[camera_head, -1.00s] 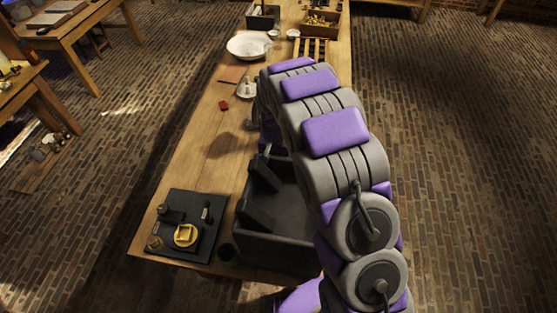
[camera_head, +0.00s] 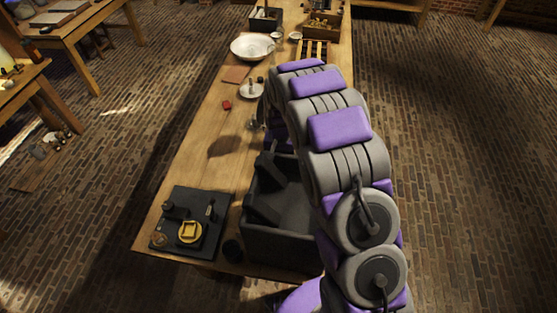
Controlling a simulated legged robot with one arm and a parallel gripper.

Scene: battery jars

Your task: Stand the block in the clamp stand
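My arm rises on the right of the view and bends over the long wooden table. My gripper is hidden behind the arm's far links, so I cannot see its fingers or anything in them. A small red block-like piece (camera_head: 227,105) lies on the table left of the arm. Near it is a white saucer (camera_head: 244,95) with a small upright post on it. I cannot tell which thing is the clamp stand. A black board (camera_head: 177,210) at the table's near left corner carries a yellow square-holed piece (camera_head: 190,232) and small brass and dark fittings.
A dark open box (camera_head: 270,240) with slanted black pieces inside stands beside the board, partly behind my arm. A white bowl (camera_head: 252,48), a slatted rack (camera_head: 314,49) and crates (camera_head: 322,24) are farther back. The table's left middle (camera_head: 200,150) is clear.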

